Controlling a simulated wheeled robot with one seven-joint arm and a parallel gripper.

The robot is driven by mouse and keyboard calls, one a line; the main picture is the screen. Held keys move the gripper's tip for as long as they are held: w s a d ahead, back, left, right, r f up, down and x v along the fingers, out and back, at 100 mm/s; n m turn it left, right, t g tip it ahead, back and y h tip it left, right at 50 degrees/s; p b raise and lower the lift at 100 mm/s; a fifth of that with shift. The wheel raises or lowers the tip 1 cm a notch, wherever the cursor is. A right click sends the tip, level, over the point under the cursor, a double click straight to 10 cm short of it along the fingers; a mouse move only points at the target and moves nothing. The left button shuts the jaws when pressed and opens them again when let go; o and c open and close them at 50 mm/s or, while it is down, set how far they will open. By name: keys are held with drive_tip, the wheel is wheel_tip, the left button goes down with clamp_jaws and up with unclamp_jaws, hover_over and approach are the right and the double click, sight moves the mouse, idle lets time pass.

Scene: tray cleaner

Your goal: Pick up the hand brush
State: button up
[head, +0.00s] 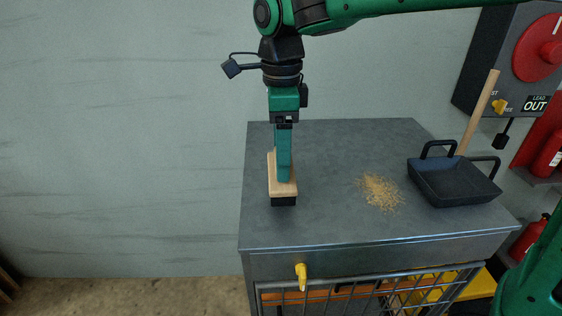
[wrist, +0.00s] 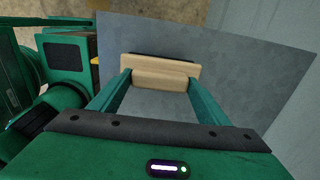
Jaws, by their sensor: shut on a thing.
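The hand brush (head: 284,190) has a pale wooden back and dark bristles pointing down. It is at the left part of the grey cabinet top (head: 330,222); I cannot tell if the bristles touch the surface. In the wrist view the wooden back (wrist: 160,80) lies between my two green fingers. My gripper (head: 284,176) points straight down and is shut on the brush. The fingers partly hide the brush in the head view.
A heap of tan crumbs (head: 380,192) lies on the cabinet top to the right. Beyond it sits a dark pan (head: 455,184) with handles and a wooden stick.

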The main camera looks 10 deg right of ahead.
drive_tip(key=s+a+r, duration=0.6)
drive_tip(key=a+r, duration=0.2)
drive_tip(key=a, duration=0.1)
drive_tip(key=shift+s+a+r, duration=0.2)
drive_tip(key=shift+a, duration=0.2)
drive_tip(key=o, duration=0.6)
drive_tip(key=shift+c, duration=0.3)
drive_tip(key=shift+a, duration=0.1)
